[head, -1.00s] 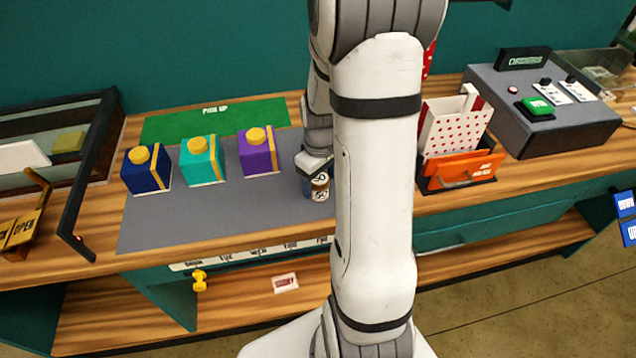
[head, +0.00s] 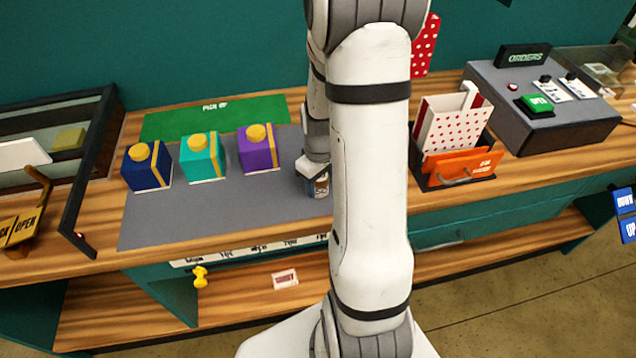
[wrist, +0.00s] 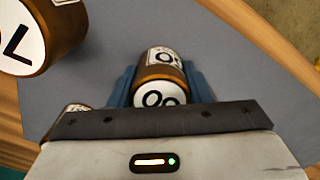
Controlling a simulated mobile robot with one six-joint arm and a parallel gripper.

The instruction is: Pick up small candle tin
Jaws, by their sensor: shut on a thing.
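My gripper (wrist: 160,84) is shut on a small brown candle tin (wrist: 163,68) with a pale label and dark lettering. Its blue fingers lie along both sides of the tin. In the head view my gripper (head: 312,182) is low over the grey mat, and a brown tin with a pale label (head: 321,187) shows at it, partly hidden by the gripper and arm. In the wrist view a larger tin marked L (wrist: 28,38) stands at the upper left, apart from the fingers. Part of another brown tin (wrist: 76,108) shows at the left, mostly hidden by my gripper.
Blue (head: 146,167), teal (head: 202,158) and purple (head: 258,149) boxes stand on the grey mat (head: 200,222). A green pick-up mat (head: 205,119) lies behind. A bag holder (head: 456,180) and order console (head: 545,120) are at the right. The mat's front left is clear.

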